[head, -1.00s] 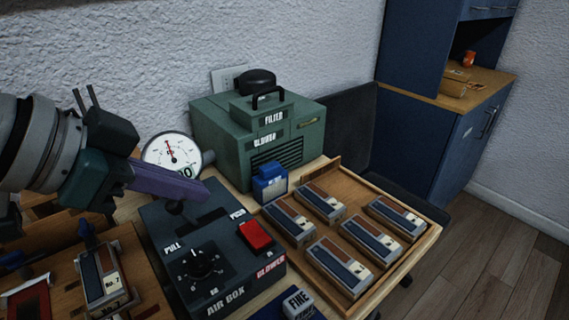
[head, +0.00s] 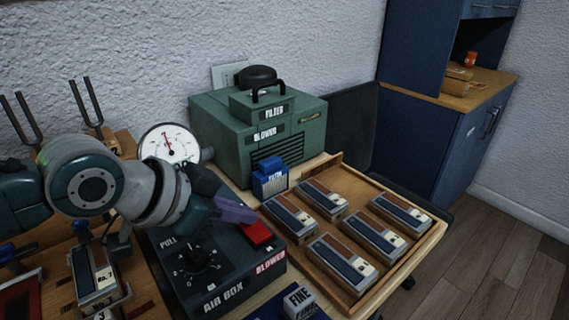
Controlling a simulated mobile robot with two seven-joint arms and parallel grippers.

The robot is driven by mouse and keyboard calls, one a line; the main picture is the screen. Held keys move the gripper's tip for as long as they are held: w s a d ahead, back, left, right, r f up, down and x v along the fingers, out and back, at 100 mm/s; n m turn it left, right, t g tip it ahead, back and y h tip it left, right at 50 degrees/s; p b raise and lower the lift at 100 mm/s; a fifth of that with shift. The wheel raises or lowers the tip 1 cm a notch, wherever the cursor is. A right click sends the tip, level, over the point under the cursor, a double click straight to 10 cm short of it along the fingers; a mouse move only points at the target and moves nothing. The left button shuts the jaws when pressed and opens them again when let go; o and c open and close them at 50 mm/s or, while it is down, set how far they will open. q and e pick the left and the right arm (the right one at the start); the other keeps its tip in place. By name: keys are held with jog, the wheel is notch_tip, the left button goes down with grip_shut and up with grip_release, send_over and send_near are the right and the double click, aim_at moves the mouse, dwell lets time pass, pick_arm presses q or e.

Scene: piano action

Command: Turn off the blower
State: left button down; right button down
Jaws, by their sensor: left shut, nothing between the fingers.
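The green blower (head: 225,145) stands against the wall with a black handle on top. The dark air box (head: 225,285), labelled "BLOWER" at its front right, stands in front of it. It has a black dial (head: 196,258) and a red switch (head: 257,233). My left gripper (head: 246,215) is shut and empty, its purple fingers pointing right, with the tips at the upper left edge of the red switch. I cannot tell whether they touch it. My left wrist and gripper hide the rear of the air box. My right gripper is not in view.
A round gauge (head: 170,145) stands behind my left arm. A wooden tray (head: 408,268) with several striped blocks lies to the right. A small blue box (head: 270,180) stands behind the switch. A "FINE" block (head: 300,301) lies at the front. Tuning forks (head: 85,105) stand at the left.

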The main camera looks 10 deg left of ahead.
pick_arm(q)
jog(key=shift+w+a+f+b, duration=0.1)
jog(key=shift+f+b, duration=0.2)
jog(key=shift+f, duration=0.1)
jog(key=shift+r, duration=0.1)
jog(key=shift+s+d+r+p, duration=0.15)
jog(key=shift+s+d+p, duration=0.1)
jog(key=shift+p, duration=0.35)
jog(key=shift+s+d+p, duration=0.3)
jog(key=shift+d+p, duration=0.1)
